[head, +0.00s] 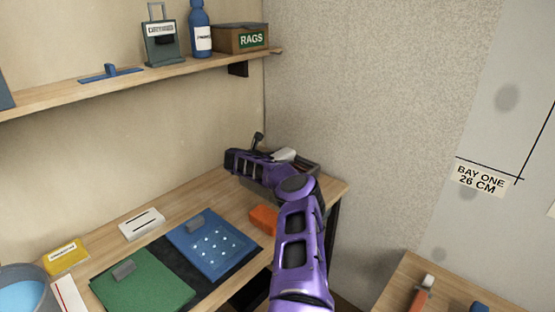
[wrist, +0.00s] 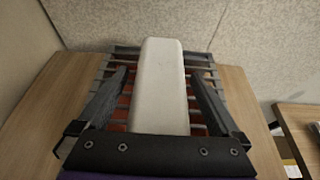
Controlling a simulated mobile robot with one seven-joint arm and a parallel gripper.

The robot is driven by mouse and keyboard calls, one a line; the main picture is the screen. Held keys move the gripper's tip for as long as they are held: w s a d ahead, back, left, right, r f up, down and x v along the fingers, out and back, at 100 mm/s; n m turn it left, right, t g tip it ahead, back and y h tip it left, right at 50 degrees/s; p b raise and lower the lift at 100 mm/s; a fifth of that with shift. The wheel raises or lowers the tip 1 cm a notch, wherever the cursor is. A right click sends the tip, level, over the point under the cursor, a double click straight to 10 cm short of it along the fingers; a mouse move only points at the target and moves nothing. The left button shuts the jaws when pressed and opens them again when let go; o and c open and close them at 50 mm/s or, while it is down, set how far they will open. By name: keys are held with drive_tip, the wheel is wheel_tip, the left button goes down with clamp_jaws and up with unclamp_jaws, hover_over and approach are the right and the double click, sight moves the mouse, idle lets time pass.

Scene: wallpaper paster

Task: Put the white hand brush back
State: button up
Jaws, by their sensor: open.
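The white hand brush (wrist: 160,88) lies lengthwise on a dark wire rack (wrist: 205,68), with reddish-brown showing beneath. In the wrist view, the two fingers of my gripper (wrist: 160,75) are open, one on each side of the brush, with a visible gap on both sides. In the head view, my purple arm reaches to the table's far corner. The white brush (head: 283,154) shows there only in part, over the rack (head: 312,166); my arm hides much of both. Whether the brush touches the rack along its whole length is hidden.
An orange block (head: 263,219) sits beside my arm on the wooden table (head: 190,201). A blue mat (head: 222,257), a green mat (head: 150,290), a white box (head: 142,223) and a yellow box (head: 66,257) lie left. A shelf (head: 180,72) runs above. Walls close in the corner.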

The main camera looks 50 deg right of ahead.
drive_tip(key=shift+r, duration=0.25)
drive_tip(key=p+v, duration=0.1)
drive_tip(key=v, duration=1.1)
